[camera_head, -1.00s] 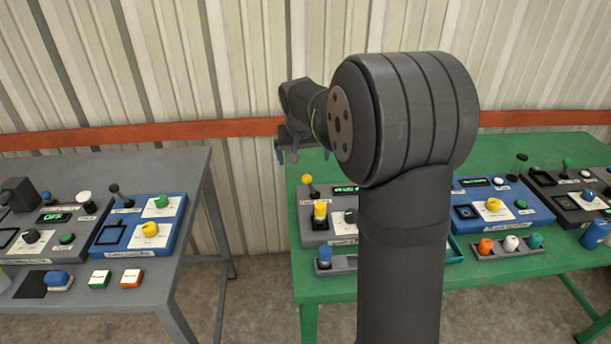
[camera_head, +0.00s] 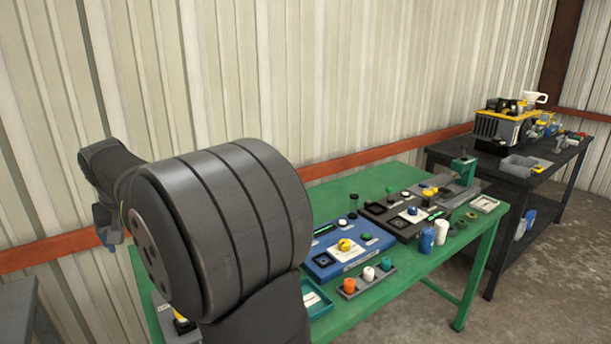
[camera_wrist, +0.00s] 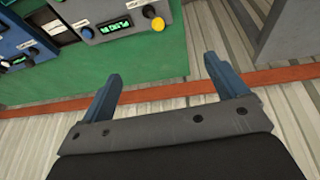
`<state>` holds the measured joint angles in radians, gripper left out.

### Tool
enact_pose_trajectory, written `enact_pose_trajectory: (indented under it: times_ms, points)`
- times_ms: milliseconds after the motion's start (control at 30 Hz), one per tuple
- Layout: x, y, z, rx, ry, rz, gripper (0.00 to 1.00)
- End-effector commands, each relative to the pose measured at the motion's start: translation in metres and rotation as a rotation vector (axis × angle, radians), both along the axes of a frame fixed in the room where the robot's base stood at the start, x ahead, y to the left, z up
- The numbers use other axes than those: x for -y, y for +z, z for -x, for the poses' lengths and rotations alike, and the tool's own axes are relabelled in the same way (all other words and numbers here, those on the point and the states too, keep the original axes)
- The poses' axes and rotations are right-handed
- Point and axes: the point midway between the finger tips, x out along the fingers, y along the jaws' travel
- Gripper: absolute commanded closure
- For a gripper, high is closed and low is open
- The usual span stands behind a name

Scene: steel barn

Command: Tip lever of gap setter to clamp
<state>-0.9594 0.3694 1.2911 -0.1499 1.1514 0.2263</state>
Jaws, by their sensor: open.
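My gripper (camera_head: 108,228) hangs at the left of the head view, high and apart from the green table. In the wrist view its two blue fingers (camera_wrist: 164,70) are spread wide with nothing between them. No device can be surely read as the gap setter. A grey device with a green upright (camera_head: 462,170) stands at the far right end of the green table. No clamp lever can be made out; my arm hides the table's left part.
The green table (camera_head: 440,290) also holds a grey tray of coloured knobs (camera_head: 362,288) and blue and white cylinders (camera_head: 427,240). A dark table (camera_head: 500,165) with a yellow-black machine (camera_head: 502,130) stands beyond it. Corrugated wall runs behind.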

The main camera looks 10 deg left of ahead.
Motion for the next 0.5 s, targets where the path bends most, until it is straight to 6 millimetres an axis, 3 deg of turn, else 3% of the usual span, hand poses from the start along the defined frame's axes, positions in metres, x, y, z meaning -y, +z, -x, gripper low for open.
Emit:
enact_pose_trajectory:
  times_ms: [33, 267, 433, 500]
  points:
    - [0.000, 0.000, 0.000, 0.000, 0.000, 0.000, 0.20]
    - [-0.001, -0.002, 0.001, 0.002, 0.000, 0.005, 0.65]
    - [-0.016, -0.035, 0.016, 0.069, -0.013, 0.075, 0.98]
    - [-0.026, -0.056, 0.027, 0.128, -0.019, 0.114, 1.00]
